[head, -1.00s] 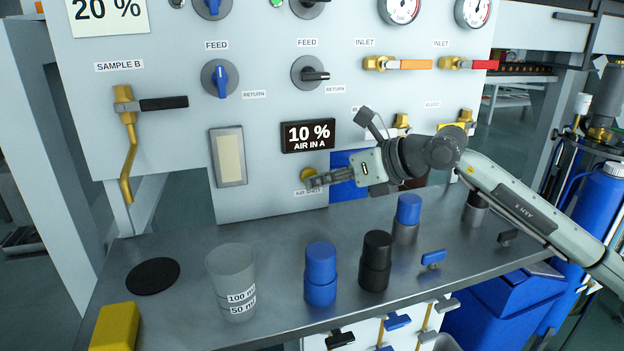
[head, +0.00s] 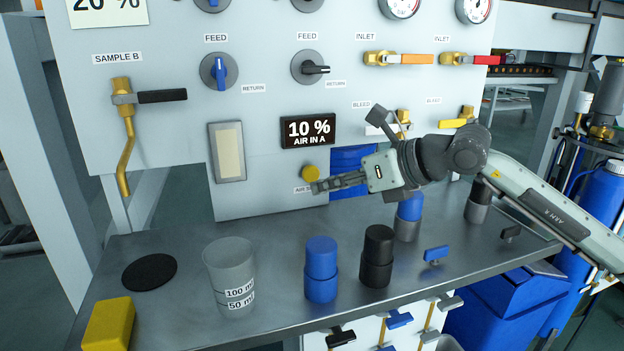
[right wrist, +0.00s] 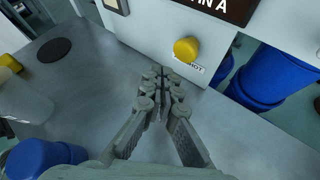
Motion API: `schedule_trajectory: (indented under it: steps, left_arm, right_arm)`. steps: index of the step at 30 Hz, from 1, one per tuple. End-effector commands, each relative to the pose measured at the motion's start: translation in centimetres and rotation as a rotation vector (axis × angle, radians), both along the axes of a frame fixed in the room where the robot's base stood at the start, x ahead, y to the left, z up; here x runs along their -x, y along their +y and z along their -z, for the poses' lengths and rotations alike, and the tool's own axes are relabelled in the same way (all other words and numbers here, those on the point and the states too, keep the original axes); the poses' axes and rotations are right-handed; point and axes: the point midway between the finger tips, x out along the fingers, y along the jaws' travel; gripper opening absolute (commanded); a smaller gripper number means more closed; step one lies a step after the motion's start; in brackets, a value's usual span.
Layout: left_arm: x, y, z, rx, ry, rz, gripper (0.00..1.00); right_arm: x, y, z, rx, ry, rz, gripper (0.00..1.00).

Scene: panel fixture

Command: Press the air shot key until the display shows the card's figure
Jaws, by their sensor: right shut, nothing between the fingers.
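The display (head: 308,132) on the panel reads "10 % AIR IN A". The card (head: 108,12) at the top left of the head view is cut off by the frame edge; its figure looks like "20 %". The yellow air shot key (head: 310,173) sits below the display, with its label partly hidden by my right gripper. The key also shows in the right wrist view (right wrist: 186,49). My right gripper (head: 316,187) is shut and empty, just below and in front of the key, seemingly apart from it. My left gripper is not in view.
On the steel bench (head: 190,315) stand a clear beaker (head: 229,270), a blue-capped bottle (head: 321,270), a black bottle (head: 377,258) and a yellow block (head: 109,325). Blue and black valve handles, including the feed knob (head: 219,72), stick out of the panel.

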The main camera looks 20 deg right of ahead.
Motion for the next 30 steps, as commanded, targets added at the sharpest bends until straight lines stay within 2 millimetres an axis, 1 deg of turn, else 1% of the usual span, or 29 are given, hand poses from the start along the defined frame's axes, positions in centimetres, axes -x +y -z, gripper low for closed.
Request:
schedule_trajectory:
  steps: [1, 6, 11, 30]
  left_arm:
    - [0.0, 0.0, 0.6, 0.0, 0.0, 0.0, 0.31]
    - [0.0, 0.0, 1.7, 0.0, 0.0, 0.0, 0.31]
    - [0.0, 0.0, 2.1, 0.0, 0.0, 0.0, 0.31]
    - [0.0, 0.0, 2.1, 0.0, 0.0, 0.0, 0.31]
  right_arm:
    - [0.6, 0.0, 0.4, 0.002, 0.0, -0.001, 0.0]
    - [2.2, -0.1, 0.3, 0.002, -0.001, 0.0, 0.0]
    - [3.3, -0.1, 0.2, 0.001, 0.0, -0.001, 0.0]
    - [3.4, -0.1, 0.0, 0.001, 0.001, 0.0, 0.0]
